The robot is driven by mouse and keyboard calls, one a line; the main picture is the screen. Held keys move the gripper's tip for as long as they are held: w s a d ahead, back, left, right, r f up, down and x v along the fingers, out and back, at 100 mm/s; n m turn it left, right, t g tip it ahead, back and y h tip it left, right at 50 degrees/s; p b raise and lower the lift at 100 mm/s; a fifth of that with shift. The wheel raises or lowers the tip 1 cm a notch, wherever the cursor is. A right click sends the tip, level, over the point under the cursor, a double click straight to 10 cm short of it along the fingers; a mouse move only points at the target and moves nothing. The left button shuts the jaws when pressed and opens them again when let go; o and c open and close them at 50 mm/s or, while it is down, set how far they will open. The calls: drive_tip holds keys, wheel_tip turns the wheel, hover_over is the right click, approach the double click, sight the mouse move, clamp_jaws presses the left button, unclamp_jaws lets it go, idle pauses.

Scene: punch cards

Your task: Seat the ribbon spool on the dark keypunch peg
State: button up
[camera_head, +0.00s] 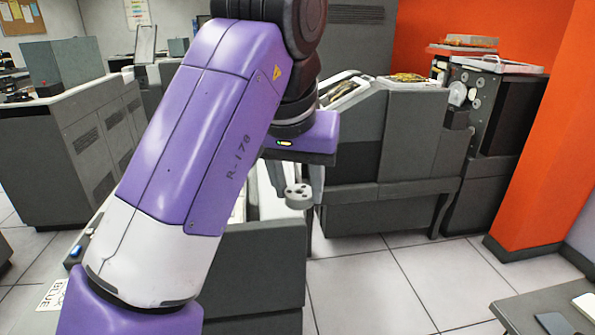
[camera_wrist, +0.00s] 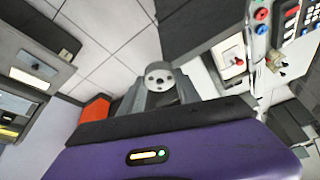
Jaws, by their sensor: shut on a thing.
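The ribbon spool (camera_head: 299,195) is a small light grey disc with dark holes in its face. My gripper (camera_head: 298,188) is shut on it, with a finger on each side, and holds it in the air in front of the grey machines. In the wrist view the spool (camera_wrist: 159,77) shows between the two grey fingertips of my gripper (camera_wrist: 160,84). I cannot make out the dark keypunch peg for certain in either view. My purple arm hides much of the middle of the head view.
A grey desk-like machine (camera_head: 262,265) stands below my gripper. A larger grey machine (camera_head: 400,140) stands behind it, near an orange pillar (camera_head: 535,130). A dark table (camera_head: 540,312) is at lower right. Bare tiled floor (camera_head: 375,285) lies between. A control panel (camera_wrist: 290,25) shows at upper right in the wrist view.

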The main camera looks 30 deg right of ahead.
drive_tip(key=s+f+n+y, duration=0.1)
drive_tip(key=s+f+n, duration=0.3)
drive_tip(key=f, duration=1.9)
drive_tip(key=s+f+n+t+y, duration=0.1)
drive_tip(key=s+f+n, duration=0.2)
drive_tip(key=f, duration=2.1)
drive_tip(key=shift+s+d+n+y, duration=0.15)
drive_tip(key=shift+s+n+y, duration=0.25)
drive_tip(key=shift+n, duration=0.2)
drive_tip(key=shift+s+f, duration=0.1)
drive_tip(key=shift+f, duration=0.05)
drive_tip(key=shift+w, duration=0.2)
